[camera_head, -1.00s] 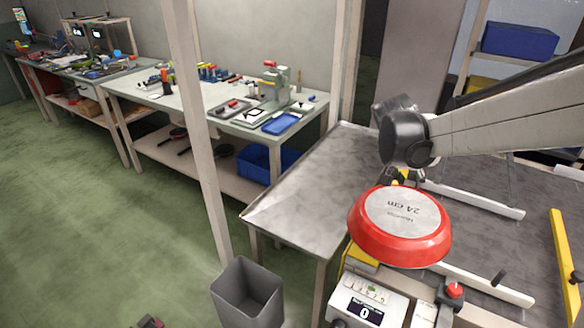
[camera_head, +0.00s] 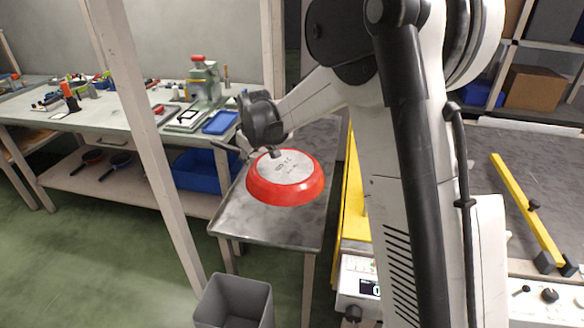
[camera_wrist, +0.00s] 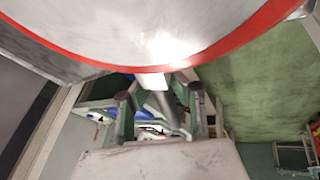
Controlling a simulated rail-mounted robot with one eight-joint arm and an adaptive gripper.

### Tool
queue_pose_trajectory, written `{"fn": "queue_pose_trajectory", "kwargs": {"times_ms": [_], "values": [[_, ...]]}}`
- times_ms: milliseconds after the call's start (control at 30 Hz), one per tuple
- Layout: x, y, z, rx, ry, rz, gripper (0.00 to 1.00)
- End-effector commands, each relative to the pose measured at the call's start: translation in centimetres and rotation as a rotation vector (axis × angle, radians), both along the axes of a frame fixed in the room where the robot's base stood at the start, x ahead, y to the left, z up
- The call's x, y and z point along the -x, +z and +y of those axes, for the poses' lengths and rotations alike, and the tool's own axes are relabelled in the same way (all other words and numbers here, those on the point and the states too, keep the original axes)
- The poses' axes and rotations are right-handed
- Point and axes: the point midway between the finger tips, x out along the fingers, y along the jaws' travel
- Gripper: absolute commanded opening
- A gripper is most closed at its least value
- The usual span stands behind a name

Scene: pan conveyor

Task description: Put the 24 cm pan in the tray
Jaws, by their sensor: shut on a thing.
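The red pan (camera_head: 286,180) is bottom up, with a grey base and a "24 cm" label. It is held in the air and, in the picture, overlaps the grey steel-topped table (camera_head: 285,226). My gripper (camera_head: 272,150) is shut on the pan near its rim; the exact grip is partly hidden. In the wrist view the pan's grey base (camera_wrist: 150,25) and red rim fill the top, with my gripper (camera_wrist: 160,105) below. A small blue tray (camera_head: 220,122) lies on the workbench; I cannot tell whether it is the task's tray.
A grey bin (camera_head: 235,303) stands on the floor at the front. A pale post (camera_head: 150,120) rises left of the table. The workbench (camera_head: 95,130) carries tools and a press (camera_head: 203,85); two dark pans and a blue crate (camera_head: 195,171) sit on its lower shelf.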

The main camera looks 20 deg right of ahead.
Motion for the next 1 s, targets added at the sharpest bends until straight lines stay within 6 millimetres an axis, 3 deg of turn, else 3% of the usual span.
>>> {"fn": "queue_pose_trajectory", "kwargs": {"times_ms": [200, 400, 1000], "values": [[-3.1, -1.8, 1.3, -0.006, 0.223, 0.005, 0.00], [-4.4, -2.3, 1.7, -0.008, 0.311, 0.008, 0.00], [-12.8, -8.1, -2.6, -0.007, 0.317, 0.009, 0.00]]}}
